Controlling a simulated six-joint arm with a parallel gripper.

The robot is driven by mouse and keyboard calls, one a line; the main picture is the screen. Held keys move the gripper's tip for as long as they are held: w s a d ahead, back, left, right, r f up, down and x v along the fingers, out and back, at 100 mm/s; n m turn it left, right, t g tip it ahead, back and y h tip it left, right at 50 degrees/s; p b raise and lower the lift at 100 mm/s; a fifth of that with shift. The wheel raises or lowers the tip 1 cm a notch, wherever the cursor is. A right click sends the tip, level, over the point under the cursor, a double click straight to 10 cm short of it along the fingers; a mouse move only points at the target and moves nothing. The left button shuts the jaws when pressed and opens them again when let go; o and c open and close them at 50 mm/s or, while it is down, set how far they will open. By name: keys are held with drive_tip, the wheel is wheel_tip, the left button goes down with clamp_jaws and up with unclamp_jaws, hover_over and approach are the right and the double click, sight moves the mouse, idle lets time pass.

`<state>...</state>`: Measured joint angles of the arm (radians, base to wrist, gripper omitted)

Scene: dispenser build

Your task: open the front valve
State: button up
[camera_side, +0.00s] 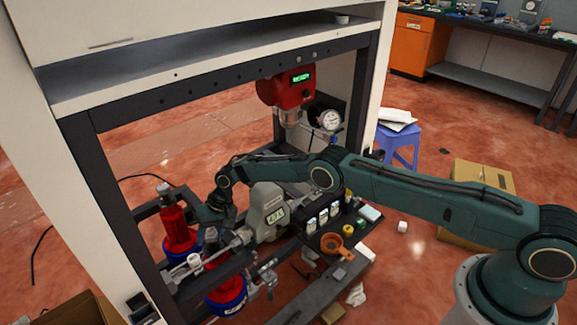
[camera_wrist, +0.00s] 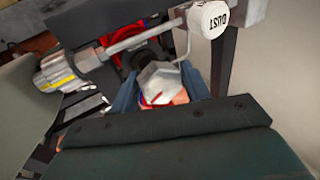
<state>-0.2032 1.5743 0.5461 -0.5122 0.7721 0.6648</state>
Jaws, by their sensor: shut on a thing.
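In the wrist view, my gripper (camera_wrist: 160,92) has its two blue fingers on either side of a pale grey, faceted valve knob (camera_wrist: 158,78) with a red mark low on its face. The fingers are shut on this knob, which I take to be the front valve. In the side view, my gripper (camera_side: 213,222) reaches down at the front of the dispenser frame, among the red cylinders and pipe fittings. The arm and fittings largely hide the knob there. How far the valve is turned cannot be told.
A red cylinder (camera_side: 178,228) stands left of my gripper. A grey meter (camera_side: 268,211) with a display sits close on its right. In the wrist view, a white cap marked DUST (camera_wrist: 208,18) and a metal rod (camera_wrist: 145,35) crowd the knob. A black tray (camera_side: 312,238) holds small bottles.

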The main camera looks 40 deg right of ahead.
drive_tip(key=shift+a+n, duration=0.1)
drive_tip(key=shift+n, duration=0.2)
idle(0.4)
drive_tip(key=o, duration=0.9)
drive_tip(key=shift+r, duration=0.1)
drive_tip(key=shift+r, duration=3.45)
